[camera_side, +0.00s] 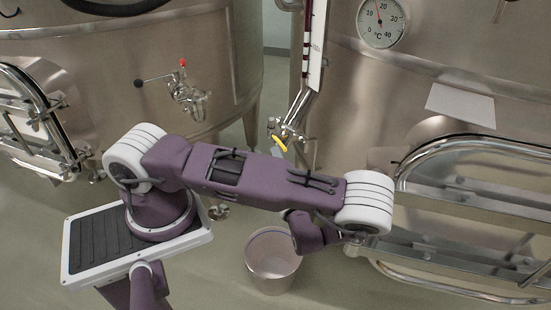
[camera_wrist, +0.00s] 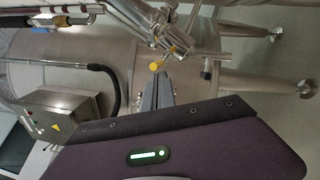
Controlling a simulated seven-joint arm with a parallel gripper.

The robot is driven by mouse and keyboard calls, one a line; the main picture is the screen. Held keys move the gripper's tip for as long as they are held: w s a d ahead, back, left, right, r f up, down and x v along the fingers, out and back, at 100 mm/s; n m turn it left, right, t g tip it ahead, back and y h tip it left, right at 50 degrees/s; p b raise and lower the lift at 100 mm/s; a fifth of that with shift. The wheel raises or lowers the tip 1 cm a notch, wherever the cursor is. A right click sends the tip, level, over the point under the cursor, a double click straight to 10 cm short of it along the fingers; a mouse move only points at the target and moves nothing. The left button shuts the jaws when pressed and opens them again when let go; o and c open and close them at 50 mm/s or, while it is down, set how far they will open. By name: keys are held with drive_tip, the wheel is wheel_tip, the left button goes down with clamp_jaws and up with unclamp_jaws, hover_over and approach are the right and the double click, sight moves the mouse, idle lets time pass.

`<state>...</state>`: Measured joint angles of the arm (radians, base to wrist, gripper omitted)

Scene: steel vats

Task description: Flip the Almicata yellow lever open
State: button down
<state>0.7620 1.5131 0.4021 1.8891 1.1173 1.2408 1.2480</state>
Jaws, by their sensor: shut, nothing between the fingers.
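The yellow lever (camera_side: 280,144) sits on a steel valve at the foot of the sight tube on the right vat. In the wrist view, the yellow lever (camera_wrist: 156,66) shows its rounded end pointing toward me, with more yellow behind it at the valve. My gripper (camera_wrist: 157,80) is shut and empty, its grey fingertips just below the lever's end. I cannot tell whether they touch it. In the side view my arm hides most of the gripper; a small grey-blue piece shows beside the lever.
A bucket (camera_side: 273,262) stands on the floor below the valve. Another valve with a red knob (camera_side: 183,63) is on the left vat. A shiny hatch frame (camera_side: 470,148) sticks out at right. A control box (camera_wrist: 62,118) and black hose (camera_wrist: 108,72) lie left in the wrist view.

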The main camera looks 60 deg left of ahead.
drive_tip(key=shift+w+d+r+n+g, duration=0.1)
drive_tip(key=shift+w+r+n+g, duration=0.05)
drive_tip(key=shift+r+n+g, duration=0.2)
drive_tip(key=shift+w+g+h, duration=0.1)
drive_tip(key=shift+g+h, duration=0.2)
drive_tip(key=shift+g, duration=0.05)
drive_tip(key=shift+n, duration=0.25)
drive_tip(key=shift+w+a+r, duration=0.15)
drive_tip(key=shift+w+r, duration=0.45)
drive_tip(key=shift+r, duration=0.35)
drive_tip(key=shift+w+a+r, duration=0.1)
drive_tip(key=shift+w+r, duration=0.5)
drive_tip(key=shift+r, duration=0.3)
